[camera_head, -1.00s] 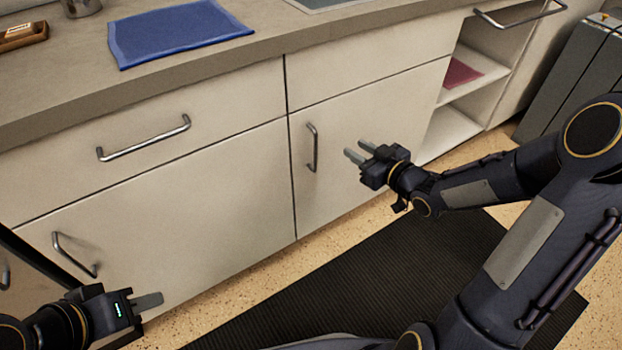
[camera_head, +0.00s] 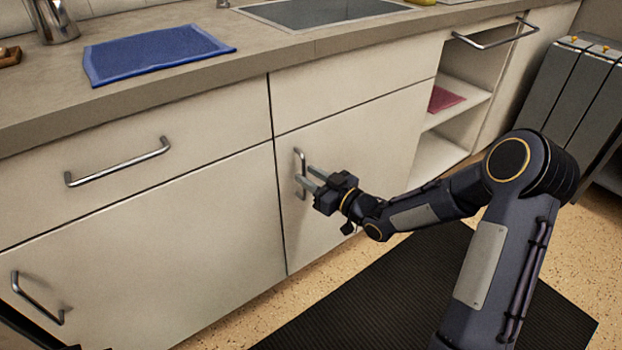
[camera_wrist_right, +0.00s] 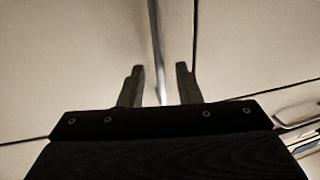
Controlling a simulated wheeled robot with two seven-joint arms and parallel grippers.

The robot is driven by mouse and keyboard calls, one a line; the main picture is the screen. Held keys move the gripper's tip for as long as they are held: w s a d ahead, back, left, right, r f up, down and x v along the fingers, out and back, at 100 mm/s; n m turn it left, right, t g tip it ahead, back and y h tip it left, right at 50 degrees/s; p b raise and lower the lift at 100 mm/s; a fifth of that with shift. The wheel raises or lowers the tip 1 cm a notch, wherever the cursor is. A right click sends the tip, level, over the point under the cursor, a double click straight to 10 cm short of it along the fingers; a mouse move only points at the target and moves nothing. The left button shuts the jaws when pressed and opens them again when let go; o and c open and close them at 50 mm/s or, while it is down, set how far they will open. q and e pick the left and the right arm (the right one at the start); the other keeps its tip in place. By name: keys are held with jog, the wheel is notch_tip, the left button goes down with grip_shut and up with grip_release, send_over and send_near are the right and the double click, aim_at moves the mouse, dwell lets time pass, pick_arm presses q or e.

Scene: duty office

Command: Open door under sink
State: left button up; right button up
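The door under the sink (camera_head: 362,165) is a beige cabinet front and stands closed. Its vertical metal handle (camera_head: 299,172) is near the door's left edge. My right gripper (camera_head: 304,174) is at the handle with its two fingers apart. In the right wrist view the handle (camera_wrist_right: 157,50) runs down between the open fingers (camera_wrist_right: 159,85); I cannot tell whether either finger touches it. The sink (camera_head: 320,12) is set in the counter above. My left gripper is not recognisable; only a dark piece shows at the bottom left edge of the head view.
A drawer handle (camera_head: 118,163) and another door handle (camera_head: 38,298) stick out at left. A blue towel (camera_head: 155,53) lies on the counter. An open shelf holds a red cloth (camera_head: 444,99). A dark mat (camera_head: 430,300) lies on the floor. A grey radiator-like unit (camera_head: 580,90) stands at right.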

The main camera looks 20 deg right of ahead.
grip_shut()
dwell(0.3)
